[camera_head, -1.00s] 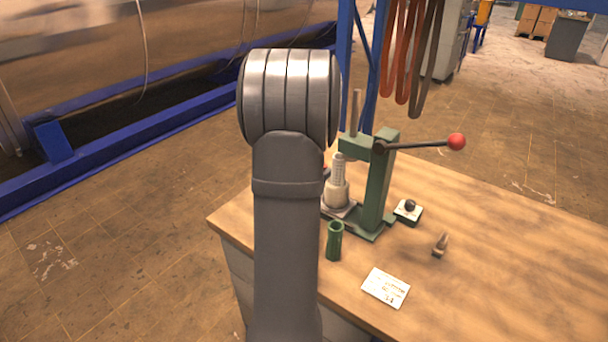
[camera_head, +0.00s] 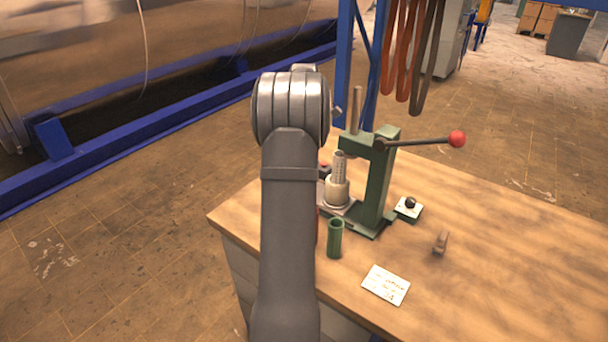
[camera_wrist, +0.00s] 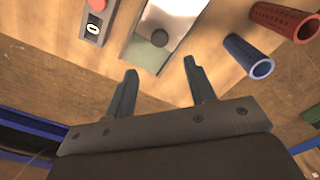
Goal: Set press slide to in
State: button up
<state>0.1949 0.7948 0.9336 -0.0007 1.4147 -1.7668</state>
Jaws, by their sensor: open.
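A green press (camera_head: 378,185) with a red-balled lever (camera_head: 457,139) stands on the wooden bench, right of my arm. A pale ribbed cylindrical part (camera_head: 337,190) stands upright at its base. In the wrist view, a pale metal channel (camera_wrist: 140,52) holds a bright plate with a dark round knob or hole (camera_wrist: 159,38); this looks like the press slide, but its position is hard to tell. My gripper (camera_wrist: 160,68) is open and empty, its fingertips pointing toward the channel. In the head view my arm hides the gripper.
A blue tube (camera_wrist: 248,55) and red tube (camera_wrist: 283,20) are to the right. A green tube (camera_head: 335,238), a black-knobbed block (camera_head: 408,208) and a card (camera_head: 386,285) are on the bench.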

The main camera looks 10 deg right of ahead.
notch_tip(320, 180, down, 11)
jog(key=shift+r, duration=0.1)
dwell(0.3)
